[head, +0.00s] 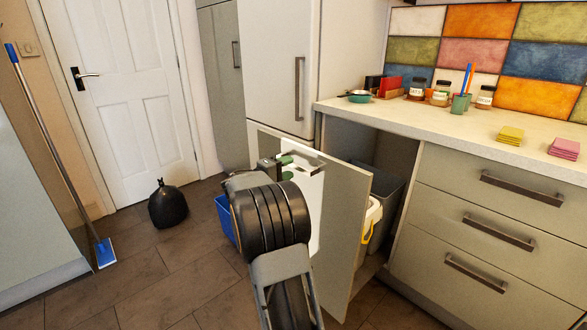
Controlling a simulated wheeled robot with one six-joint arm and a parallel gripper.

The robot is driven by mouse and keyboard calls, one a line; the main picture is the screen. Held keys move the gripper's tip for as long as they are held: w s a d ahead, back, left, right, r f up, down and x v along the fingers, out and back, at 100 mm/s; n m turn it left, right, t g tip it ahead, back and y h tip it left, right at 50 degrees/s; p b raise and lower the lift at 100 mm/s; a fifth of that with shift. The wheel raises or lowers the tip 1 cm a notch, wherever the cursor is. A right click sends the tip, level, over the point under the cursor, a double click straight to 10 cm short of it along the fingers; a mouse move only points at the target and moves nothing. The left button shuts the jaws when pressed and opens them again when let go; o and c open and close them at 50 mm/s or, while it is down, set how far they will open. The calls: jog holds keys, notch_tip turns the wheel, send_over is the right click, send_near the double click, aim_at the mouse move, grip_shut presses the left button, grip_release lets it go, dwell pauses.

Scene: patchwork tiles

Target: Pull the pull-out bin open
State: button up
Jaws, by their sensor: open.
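The pull-out bin's pale grey-green front panel (345,215) stands well out from the cabinet under the worktop, so the unit is drawn out. Behind it show a dark grey bin (391,196) and part of a white container with a yellow handle (371,219). A metal bar handle (306,154) is at the top of the panel. My gripper (284,167), with green fingertips, is open at the left end of this handle. I cannot tell whether the fingers are around the bar or touching it. My arm hides the panel's lower left part.
Drawers (500,235) stand right of the bin opening, under a worktop (450,132) with jars and sponges. A blue container (225,217) sits left of the panel. A black bag (168,205) and a blue-headed mop (104,252) are farther left. Floor between is clear.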

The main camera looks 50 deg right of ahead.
aim_at(292, 166)
jog(key=shift+s+d, duration=0.1)
jog(key=shift+d, duration=1.4)
grip_shut()
